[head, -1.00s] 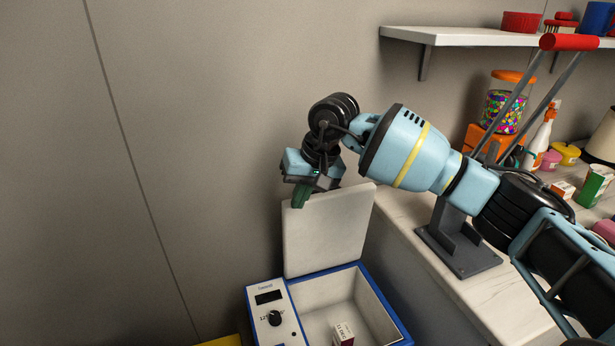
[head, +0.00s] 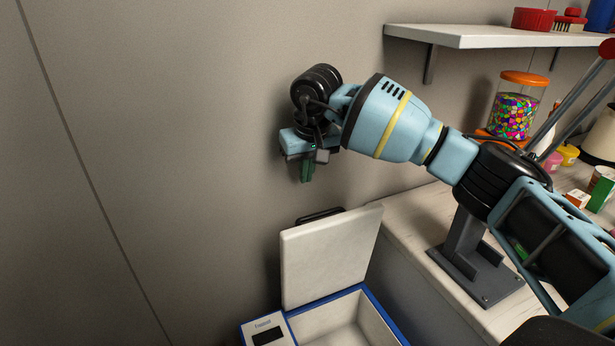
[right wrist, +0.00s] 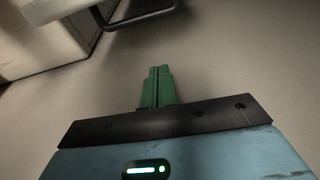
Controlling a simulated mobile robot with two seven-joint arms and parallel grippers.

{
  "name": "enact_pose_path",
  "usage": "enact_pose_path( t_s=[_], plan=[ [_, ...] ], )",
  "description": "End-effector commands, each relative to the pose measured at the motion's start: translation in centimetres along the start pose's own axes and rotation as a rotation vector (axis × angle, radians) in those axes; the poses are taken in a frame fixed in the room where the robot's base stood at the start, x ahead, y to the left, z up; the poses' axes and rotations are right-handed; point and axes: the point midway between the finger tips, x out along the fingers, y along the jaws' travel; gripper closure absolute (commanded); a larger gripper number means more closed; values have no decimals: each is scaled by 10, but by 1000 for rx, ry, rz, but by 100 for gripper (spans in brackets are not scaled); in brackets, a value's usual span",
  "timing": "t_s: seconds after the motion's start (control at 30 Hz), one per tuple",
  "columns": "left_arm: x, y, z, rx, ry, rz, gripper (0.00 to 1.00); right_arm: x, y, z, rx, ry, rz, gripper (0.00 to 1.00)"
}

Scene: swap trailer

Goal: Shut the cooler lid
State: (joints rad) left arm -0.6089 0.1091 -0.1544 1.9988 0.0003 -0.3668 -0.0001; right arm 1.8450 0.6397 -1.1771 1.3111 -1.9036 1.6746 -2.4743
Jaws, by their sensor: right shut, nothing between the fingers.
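The cooler (head: 375,312) is a blue-rimmed box with a pale inside at the bottom of the head view, cut off by the lower edge. Its white lid (head: 328,260) stands up, open, at the back near the wall, with a dark handle (head: 320,215) behind its top edge. My right gripper (head: 307,172) is shut and empty, its green fingers pointing down above the lid's top edge and apart from it. In the right wrist view the green fingertips (right wrist: 159,72) are together, with the dark handle (right wrist: 140,14) beyond them at the top. My left gripper does not show.
A marble-topped counter (head: 415,222) stands right of the cooler, with a grey metal stand (head: 470,260) and a candy jar (head: 517,108). A white shelf (head: 460,37) is above. The wall left of the cooler is bare.

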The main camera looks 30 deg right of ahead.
Motion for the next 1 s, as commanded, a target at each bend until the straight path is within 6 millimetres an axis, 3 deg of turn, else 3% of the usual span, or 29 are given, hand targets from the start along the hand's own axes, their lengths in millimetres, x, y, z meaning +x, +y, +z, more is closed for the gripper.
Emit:
enact_pose_path(
  t_s=[0.43,0.5,0.7,1.0],
  plan=[
    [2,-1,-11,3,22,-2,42,85,0,1,0,-3,0,100],
    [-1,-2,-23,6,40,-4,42,74,0,9,-2,4,0,100],
    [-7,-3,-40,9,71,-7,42,66,0,28,-1,5,0,100],
    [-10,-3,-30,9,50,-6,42,67,0,38,0,0,0,100]
  ],
)
